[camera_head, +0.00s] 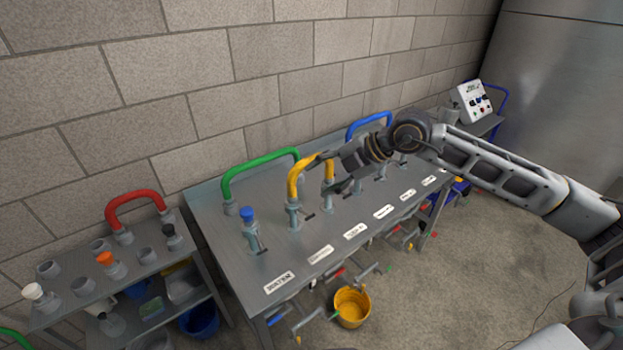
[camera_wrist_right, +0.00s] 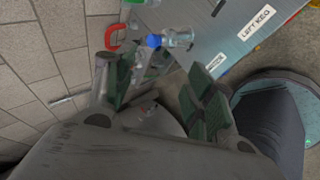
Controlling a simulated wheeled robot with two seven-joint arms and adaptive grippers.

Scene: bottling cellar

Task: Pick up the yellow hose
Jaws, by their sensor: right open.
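The yellow hose (camera_head: 294,178) is a short arch standing on grey ports on the grey metal table, between the green and blue hoses. My right gripper (camera_head: 331,172) comes in from the right at the arch. Its fingers are open and overlap part of the hose in the head view; whether they touch it I cannot tell. In the right wrist view the spread fingers of the right gripper (camera_wrist_right: 158,75) show, and I cannot make out the yellow hose there. My left gripper is in neither view.
A green hose (camera_head: 258,160) and a blue-capped port (camera_head: 248,215) are left of the yellow hose; a blue hose (camera_head: 368,122) is behind. A side shelf holds a red hose (camera_head: 134,196). A yellow bucket (camera_head: 351,306) stands on the floor. A block wall is behind the table.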

